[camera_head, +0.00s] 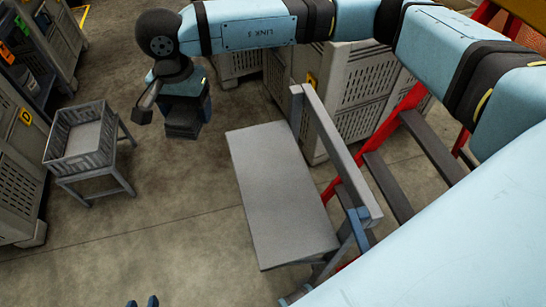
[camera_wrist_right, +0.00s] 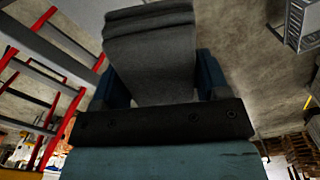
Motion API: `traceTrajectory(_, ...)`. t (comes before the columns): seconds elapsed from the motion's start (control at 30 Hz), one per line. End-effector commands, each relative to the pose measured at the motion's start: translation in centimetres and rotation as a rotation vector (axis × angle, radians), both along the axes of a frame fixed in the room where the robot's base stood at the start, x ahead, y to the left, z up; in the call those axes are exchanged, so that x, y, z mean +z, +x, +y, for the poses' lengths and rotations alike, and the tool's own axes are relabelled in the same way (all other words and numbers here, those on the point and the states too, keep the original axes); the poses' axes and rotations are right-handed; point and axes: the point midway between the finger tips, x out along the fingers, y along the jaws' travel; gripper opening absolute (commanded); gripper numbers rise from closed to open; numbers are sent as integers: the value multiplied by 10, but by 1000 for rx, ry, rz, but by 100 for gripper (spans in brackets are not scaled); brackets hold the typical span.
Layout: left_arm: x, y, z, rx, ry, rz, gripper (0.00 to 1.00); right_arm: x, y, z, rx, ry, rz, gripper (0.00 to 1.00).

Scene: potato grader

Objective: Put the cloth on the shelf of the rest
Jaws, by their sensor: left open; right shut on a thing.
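The dark grey cloth (camera_wrist_right: 155,60) hangs folded between the blue fingers of my right gripper (camera_wrist_right: 165,85) in the right wrist view. In the head view my right gripper (camera_head: 189,106) is at the upper left of centre, with the dark cloth (camera_head: 183,127) below it. The shelf (camera_head: 280,195) of the rest is a bare, flat grey board beside a grey rail (camera_head: 335,150). The right gripper and cloth are to the left of the shelf's far end, apart from it. My left gripper (camera_head: 142,302) shows only its two separated blue fingertips at the bottom edge, empty.
A grey slatted crate on a stand (camera_head: 83,145) is at the left. Large grey bins (camera_head: 355,85) stand behind the shelf, and others line the left edge. Red framework with dark steps (camera_head: 388,187) is right of the rail. Floor between crate and shelf is clear.

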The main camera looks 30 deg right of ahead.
Motion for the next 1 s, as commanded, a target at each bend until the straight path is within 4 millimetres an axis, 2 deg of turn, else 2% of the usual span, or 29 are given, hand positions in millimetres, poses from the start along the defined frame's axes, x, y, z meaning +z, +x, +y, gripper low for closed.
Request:
traceTrajectory(0.17,1,-3,0,0,-1,5,43,-26,20,-35,-606,-3,9,45)
traceTrajectory(0.4,-1,-8,0,-1,2,18,43,-69,37,-105,-1464,-13,8,45)
traceTrajectory(0.6,0,-7,0,-1,2,18,43,-100,39,-160,-2026,-16,3,45)
traceTrajectory(0.7,2,-5,0,-1,3,15,43,-109,38,-177,-2192,-13,3,45)
traceTrajectory(0.8,3,-5,0,-1,2,12,43,-115,37,-187,-2283,-13,2,45)
traceTrajectory(0.87,5,-4,0,0,2,11,43,-122,36,-189,-2308,-15,3,45)
traceTrajectory(1.0,10,-4,0,0,1,10,43,-151,36,-189,-2317,-16,4,45)
